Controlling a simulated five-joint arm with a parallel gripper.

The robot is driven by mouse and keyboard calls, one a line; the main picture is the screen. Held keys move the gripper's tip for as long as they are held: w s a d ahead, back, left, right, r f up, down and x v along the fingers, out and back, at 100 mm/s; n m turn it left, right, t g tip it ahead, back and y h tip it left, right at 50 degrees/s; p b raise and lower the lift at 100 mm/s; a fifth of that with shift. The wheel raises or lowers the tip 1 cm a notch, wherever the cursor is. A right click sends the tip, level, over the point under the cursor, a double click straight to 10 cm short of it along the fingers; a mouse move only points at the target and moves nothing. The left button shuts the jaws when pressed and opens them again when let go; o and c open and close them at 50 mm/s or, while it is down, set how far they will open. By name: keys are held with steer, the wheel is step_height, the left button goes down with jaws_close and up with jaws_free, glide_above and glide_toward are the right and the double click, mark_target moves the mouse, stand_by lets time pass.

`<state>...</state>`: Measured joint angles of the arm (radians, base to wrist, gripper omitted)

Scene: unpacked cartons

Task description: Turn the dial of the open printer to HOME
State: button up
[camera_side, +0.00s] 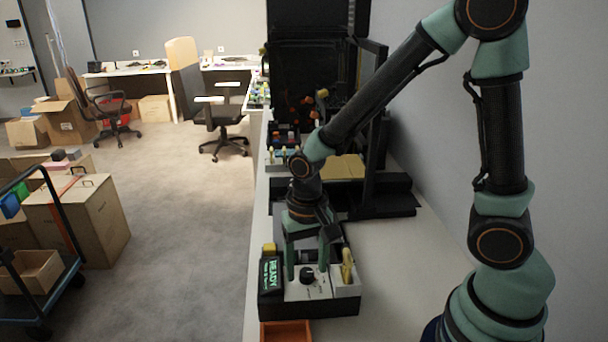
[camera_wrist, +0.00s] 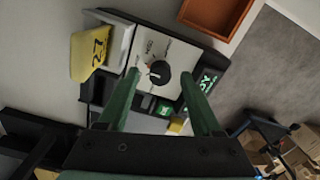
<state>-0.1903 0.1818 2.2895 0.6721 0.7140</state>
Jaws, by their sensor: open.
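The printer (camera_side: 318,291) is a low dark and light-grey unit near the front of the bench. Its black round dial (camera_side: 307,275) sits on a pale panel and shows in the wrist view (camera_wrist: 159,74). A pale pointer mark and a small red mark show at the dial; the printed labels are too small to read. A dark screen (camera_side: 270,275) beside it reads READY in green. My gripper (camera_side: 307,268) points down over the panel, its green fingers open on either side of the dial. I cannot tell whether they touch it. The wrist view shows the fingers (camera_wrist: 159,80) apart.
A yellow tag (camera_wrist: 90,53) marked 27 stands at the panel's side, close to one finger. A yellow block (camera_side: 269,249) is behind the screen. An orange tray (camera_side: 286,331) lies in front. A tall dark frame (camera_side: 372,130) stands behind; the bench at right is clear.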

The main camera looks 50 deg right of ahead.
mark_target(309, 270)
step_height(309, 270, up, 12)
stand_by(0.4)
steer(key=s+d+r+n+t, duration=0.2)
steer(key=d+r+n+t, duration=0.3)
steer(key=d+n, duration=0.1)
steer(key=shift+s+r+t, duration=0.15)
steer(key=shift+s+t, duration=0.1)
steer(key=shift+t, duration=0.05)
stand_by(0.5)
